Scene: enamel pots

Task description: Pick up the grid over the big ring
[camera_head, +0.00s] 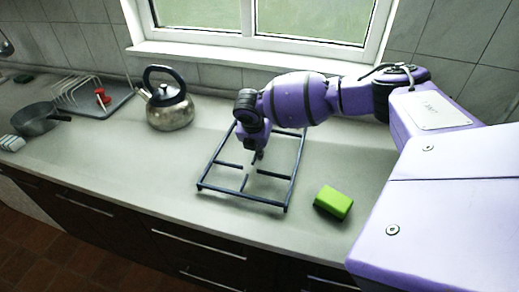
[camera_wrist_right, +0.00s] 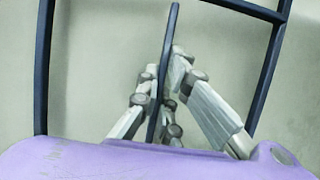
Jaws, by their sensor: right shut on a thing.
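The grid (camera_head: 241,198) is a dark blue, roughly square frame with short inner bars pointing toward its middle. It is at the centre of the head view, over the counter; I cannot tell whether it rests there or is slightly raised. My right gripper (camera_head: 258,156) reaches down inside the frame. In the right wrist view, my right gripper (camera_wrist_right: 166,80) is shut on one inner bar of the grid (camera_wrist_right: 172,30), with a finger on each side. My arm hides part of the grid's far side. No big ring can be made out. My left gripper is out of view.
A green sponge (camera_head: 333,202) lies right of the grid. A steel kettle (camera_head: 170,110) stands to its left. Farther left are a dish rack (camera_head: 85,93) with a red item and a grey pan (camera_head: 37,119). The counter (camera_head: 150,165) is clear between kettle and grid.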

